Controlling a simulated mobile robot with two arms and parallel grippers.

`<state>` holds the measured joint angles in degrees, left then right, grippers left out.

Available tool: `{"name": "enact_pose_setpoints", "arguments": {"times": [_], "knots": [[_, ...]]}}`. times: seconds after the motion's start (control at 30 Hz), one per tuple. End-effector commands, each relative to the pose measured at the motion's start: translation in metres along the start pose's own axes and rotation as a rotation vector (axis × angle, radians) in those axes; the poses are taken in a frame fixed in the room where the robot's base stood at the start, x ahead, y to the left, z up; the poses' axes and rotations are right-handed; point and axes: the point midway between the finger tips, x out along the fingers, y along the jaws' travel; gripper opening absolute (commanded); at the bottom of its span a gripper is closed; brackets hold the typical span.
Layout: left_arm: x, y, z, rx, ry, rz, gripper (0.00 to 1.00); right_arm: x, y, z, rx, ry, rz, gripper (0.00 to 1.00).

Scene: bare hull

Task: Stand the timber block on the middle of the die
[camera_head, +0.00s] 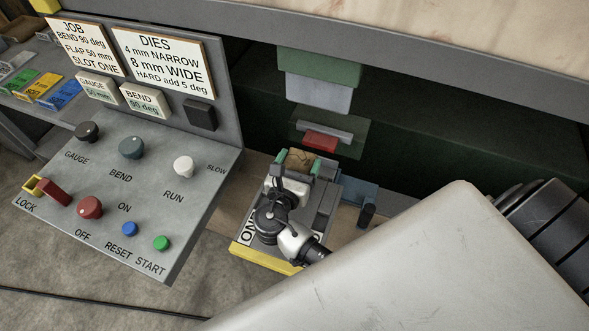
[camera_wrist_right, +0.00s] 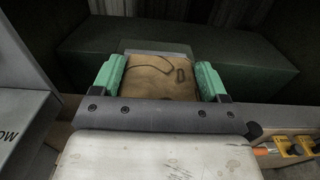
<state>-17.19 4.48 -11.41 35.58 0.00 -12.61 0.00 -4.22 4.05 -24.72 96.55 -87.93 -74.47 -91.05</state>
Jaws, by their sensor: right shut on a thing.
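The timber block (camera_wrist_right: 160,76) is a light brown piece with dark markings on its face. It sits between the green fingertips of my right gripper (camera_wrist_right: 160,80), which is shut on it. In the head view my right gripper (camera_head: 299,164) is in front of the press, with the block (camera_head: 300,156) partly hidden between its fingers. A short grey bar (camera_head: 324,130) with a red piece (camera_head: 321,142) in front lies just beyond the gripper; it may be the die, but I cannot tell for sure. The block's underside is hidden. My left gripper is not in view.
A green and pale grey block (camera_head: 318,82) hangs above the grey bar. A sloping control panel (camera_head: 110,200) with knobs and buttons stands close on the left. A wide dark green body (camera_wrist_right: 185,58) lies behind the block in the wrist view. Orange-handled items (camera_wrist_right: 285,148) are at lower right.

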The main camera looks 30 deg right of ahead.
Motion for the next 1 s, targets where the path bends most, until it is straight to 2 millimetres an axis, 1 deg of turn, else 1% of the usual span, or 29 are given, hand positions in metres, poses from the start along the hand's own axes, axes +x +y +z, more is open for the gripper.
{"name": "enact_pose_setpoints", "arguments": {"times": [0.1, 1.0], "knots": [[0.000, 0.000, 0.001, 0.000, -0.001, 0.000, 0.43, 0.013, 0.000, -0.001, 0.001, -0.002, -0.002, 0.22], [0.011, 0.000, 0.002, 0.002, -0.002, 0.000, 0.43, 0.101, 0.000, -0.015, 0.001, -0.004, -0.001, 0.22]]}}
